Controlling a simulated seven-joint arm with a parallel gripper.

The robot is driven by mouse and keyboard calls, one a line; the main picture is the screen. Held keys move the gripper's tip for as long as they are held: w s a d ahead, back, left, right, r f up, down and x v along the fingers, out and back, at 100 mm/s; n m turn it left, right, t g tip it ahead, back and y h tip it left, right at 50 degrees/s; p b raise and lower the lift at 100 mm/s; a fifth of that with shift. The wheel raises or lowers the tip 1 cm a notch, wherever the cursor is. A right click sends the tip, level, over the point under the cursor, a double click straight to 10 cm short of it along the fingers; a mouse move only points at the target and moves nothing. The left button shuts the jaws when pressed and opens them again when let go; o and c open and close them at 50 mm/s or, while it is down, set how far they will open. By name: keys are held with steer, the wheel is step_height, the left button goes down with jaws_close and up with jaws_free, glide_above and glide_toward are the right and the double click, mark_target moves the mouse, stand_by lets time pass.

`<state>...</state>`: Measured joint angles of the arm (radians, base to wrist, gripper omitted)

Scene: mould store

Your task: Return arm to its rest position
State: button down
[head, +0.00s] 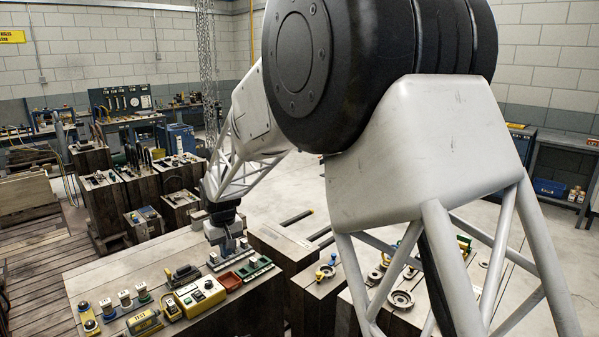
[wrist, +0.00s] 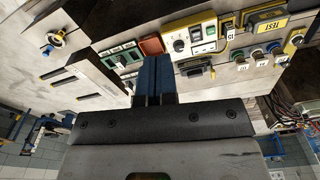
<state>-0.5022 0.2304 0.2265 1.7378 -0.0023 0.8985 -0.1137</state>
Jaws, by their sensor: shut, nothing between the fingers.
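My gripper (head: 228,250) is at the end of my arm, low over the far part of the wooden workbench top (head: 130,262). In the wrist view its two blue fingers (wrist: 153,62) lie side by side, shut with nothing between them. A red tray (head: 229,281) is just in front of the gripper in the head view. It also shows beyond the fingertips in the wrist view (wrist: 151,46). A yellow control box (head: 200,296) with buttons sits beside the tray. I cannot tell how high the fingertips are above the bench.
Green terminal blocks (head: 254,268) lie right of the tray. A yellow TEST unit (head: 145,322) and several push-buttons stand at the front left. A dark-handled part (head: 182,274) lies left of the gripper. Chains (head: 207,70) hang behind my arm. Wooden blocks (head: 92,185) stand farther back.

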steer(key=n, duration=0.2)
glide_above(188, 300)
steer(key=d, duration=0.1)
step_height(188, 300, down, 11)
steer(key=shift+w+a+f+g, duration=0.1)
steer(key=shift+a+f+g, duration=0.2)
steer(key=shift+a+f, duration=0.25)
steer(key=shift+f, duration=0.1)
steer(key=shift+f, duration=3.1)
steer(key=shift+f, duration=1.3)
stand_by(0.4)
steer(key=shift+r, duration=3.55)
